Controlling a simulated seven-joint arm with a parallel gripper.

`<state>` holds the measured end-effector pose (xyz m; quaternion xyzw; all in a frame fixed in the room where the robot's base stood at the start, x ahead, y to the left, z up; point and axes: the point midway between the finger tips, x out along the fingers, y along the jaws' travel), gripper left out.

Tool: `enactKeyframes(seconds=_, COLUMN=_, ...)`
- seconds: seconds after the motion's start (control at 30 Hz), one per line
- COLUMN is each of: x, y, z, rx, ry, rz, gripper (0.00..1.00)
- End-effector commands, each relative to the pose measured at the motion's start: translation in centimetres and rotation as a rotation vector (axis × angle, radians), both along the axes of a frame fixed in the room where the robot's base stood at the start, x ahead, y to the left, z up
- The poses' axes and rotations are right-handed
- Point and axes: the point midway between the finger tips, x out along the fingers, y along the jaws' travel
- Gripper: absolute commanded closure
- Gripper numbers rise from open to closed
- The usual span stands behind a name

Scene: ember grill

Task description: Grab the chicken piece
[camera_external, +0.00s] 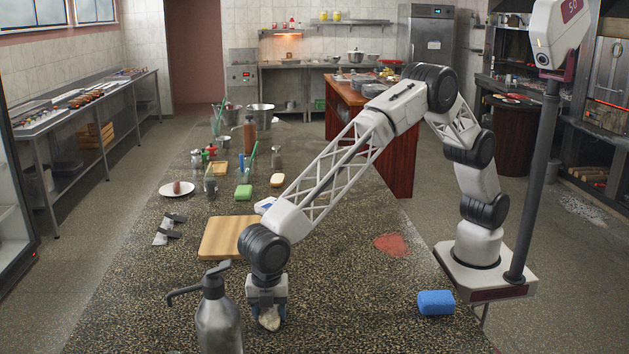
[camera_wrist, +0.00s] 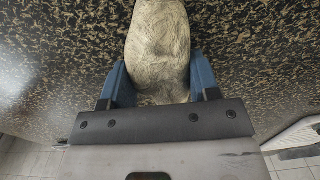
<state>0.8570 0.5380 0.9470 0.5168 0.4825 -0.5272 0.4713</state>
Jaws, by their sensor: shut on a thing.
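The chicken piece (camera_external: 270,319) is pale and rounded, low over the speckled counter in the external view. In the wrist view the chicken piece (camera_wrist: 158,45) fills the space between the two blue fingers and reaches past the top edge of the picture. My gripper (camera_external: 268,303) points down and is shut on it, with one finger on each side; the fingers also show in the wrist view (camera_wrist: 160,80). I cannot tell whether the piece touches the counter.
A metal pump bottle (camera_external: 219,318) stands close left of my gripper. A wooden board (camera_external: 231,237) lies behind it. A blue sponge (camera_external: 436,302) and a red patch (camera_external: 391,245) are to the right. A white plate (camera_external: 177,193) and several jars stand farther back.

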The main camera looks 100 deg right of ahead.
Motion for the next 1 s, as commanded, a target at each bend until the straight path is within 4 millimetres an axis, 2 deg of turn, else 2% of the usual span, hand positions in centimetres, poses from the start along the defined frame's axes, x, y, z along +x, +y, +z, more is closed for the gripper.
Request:
enactKeyframes(seconds=0.27, x=0.0, y=0.0, z=1.4, rx=0.001, ry=-0.001, rz=0.0, gripper=0.72)
enactKeyframes(seconds=0.47, x=0.0, y=0.0, z=3.8, rx=0.001, ry=-0.002, rz=0.0, gripper=0.72)
enactKeyframes(seconds=1.0, x=-5.7, y=-3.6, z=4.2, rx=0.001, ry=-0.001, rz=0.0, gripper=0.72)
